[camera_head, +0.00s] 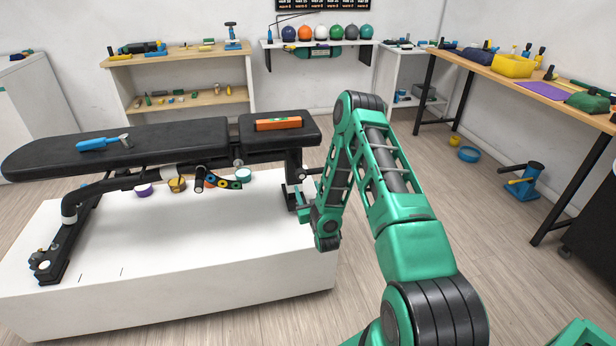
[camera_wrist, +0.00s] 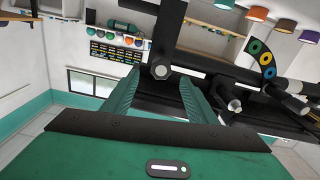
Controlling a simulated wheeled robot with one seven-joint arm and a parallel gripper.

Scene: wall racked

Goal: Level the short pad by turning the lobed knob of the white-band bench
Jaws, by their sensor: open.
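The black bench stands on a white platform. Its short pad (camera_head: 255,139) is at the right end with an orange spirit level (camera_head: 278,124) on top; I cannot tell its exact tilt. A white band (camera_head: 69,209) rings the frame at the left. My gripper (camera_head: 303,201) is beside the bench's right-hand post, partly hidden by my arm. In the wrist view its green fingers (camera_wrist: 160,76) are apart, with a dark post and pale hex-shaped end (camera_wrist: 161,71) showing between their tips. Contact is unclear. I cannot clearly identify the lobed knob; a small pale round part (camera_wrist: 234,105) shows right of the fingers.
A blue-handled tool (camera_head: 98,144) lies on the long pad (camera_head: 165,138). The white platform (camera_head: 190,250) fills the left foreground. A workbench (camera_head: 535,88) stands right, with a blue jack (camera_head: 524,180) on the floor near it.

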